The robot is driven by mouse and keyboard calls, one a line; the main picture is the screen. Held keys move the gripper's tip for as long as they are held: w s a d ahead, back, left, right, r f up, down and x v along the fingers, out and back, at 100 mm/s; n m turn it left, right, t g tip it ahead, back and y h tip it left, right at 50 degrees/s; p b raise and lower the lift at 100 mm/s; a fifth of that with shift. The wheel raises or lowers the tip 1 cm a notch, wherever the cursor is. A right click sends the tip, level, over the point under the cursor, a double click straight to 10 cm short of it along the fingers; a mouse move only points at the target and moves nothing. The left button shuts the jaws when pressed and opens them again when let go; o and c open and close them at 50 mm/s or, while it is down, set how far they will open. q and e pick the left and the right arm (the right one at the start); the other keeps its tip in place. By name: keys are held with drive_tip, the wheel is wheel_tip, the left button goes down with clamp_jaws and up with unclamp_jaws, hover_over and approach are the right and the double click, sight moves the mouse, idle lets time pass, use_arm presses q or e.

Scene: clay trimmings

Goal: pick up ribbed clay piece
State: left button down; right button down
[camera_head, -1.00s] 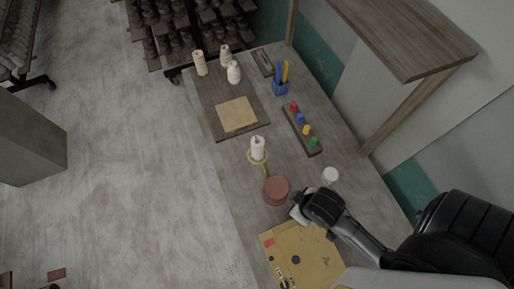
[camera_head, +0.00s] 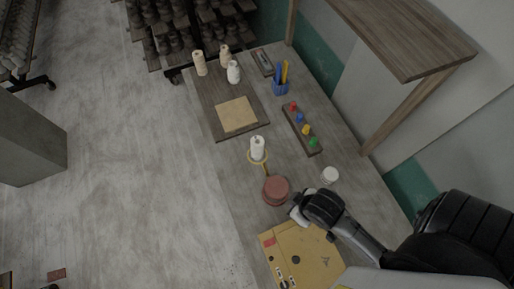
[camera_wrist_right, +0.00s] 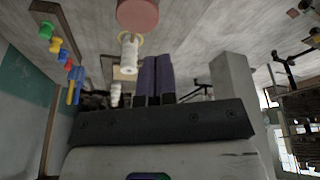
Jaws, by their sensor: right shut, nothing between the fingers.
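I cannot tell for sure which piece is the ribbed one. A white piece with a stepped outline (camera_head: 234,72) stands on the dark board, near two cream upright pieces (camera_head: 199,62) (camera_head: 225,54). Another white upright piece (camera_head: 257,148) stands nearer, at a yellow ring; it also shows in the right wrist view (camera_wrist_right: 129,54). A reddish-brown round block (camera_head: 276,190) lies on the table, also at the top of the wrist view (camera_wrist_right: 138,14). My right gripper (camera_head: 296,212) is just beside this block, on its near side. Its fingers (camera_wrist_right: 157,78) are together and empty. My left gripper is not in view.
A dark board (camera_head: 226,96) with a tan sheet (camera_head: 237,114) lies farther along the table. A rack of coloured pegs (camera_head: 302,130), a blue pen cup (camera_head: 281,87) and a white jar (camera_head: 330,175) line the right side. A yellow panel (camera_head: 300,255) lies near my right arm.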

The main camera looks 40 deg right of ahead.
drive_tip(key=c, duration=1.9)
unclamp_jaws()
drive_tip(key=o, duration=0.9)
drive_tip(key=shift+d, duration=0.15)
drive_tip(key=o, duration=0.9)
drive_tip(key=shift+c, duration=0.2)
drive_tip(key=shift+w, duration=0.1)
